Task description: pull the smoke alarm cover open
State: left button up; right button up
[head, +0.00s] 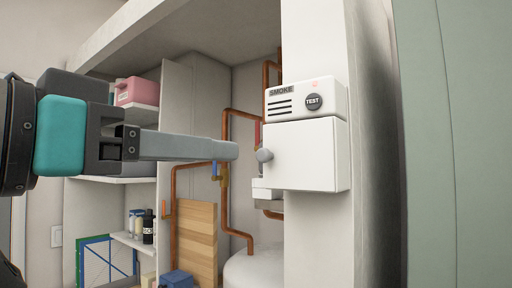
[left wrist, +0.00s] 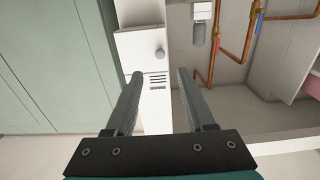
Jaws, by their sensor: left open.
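The smoke alarm (head: 290,104) is a white box on a white post, with a "SMOKE" label, dark slots and a dark round TEST button (head: 313,101). Below these is its plain white cover (head: 312,155), which looks closed. A grey round knob (head: 264,155) sits at the cover's left edge; the knob also shows in the left wrist view (left wrist: 160,52). My left gripper (head: 236,151) comes in from the left, its tips just left of the knob in the picture. In the left wrist view the two fingers (left wrist: 160,77) are apart with nothing gripped. The knob appears beyond the tips. My right gripper is out of view.
Copper pipes (head: 227,200) with valves run in the alcove behind my gripper. A white tank (head: 255,268) stands below. A wooden board (head: 196,240) leans left of it. Shelves (head: 135,242) hold bottles and boxes. A green panel (head: 460,140) stands right of the post.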

aim_at(261, 155)
pick_arm(q)
jog(key=p+x, duration=0.1)
jog(key=x, duration=0.9)
jog(key=shift+p, duration=0.4)
grip_shut()
dwell(0.8)
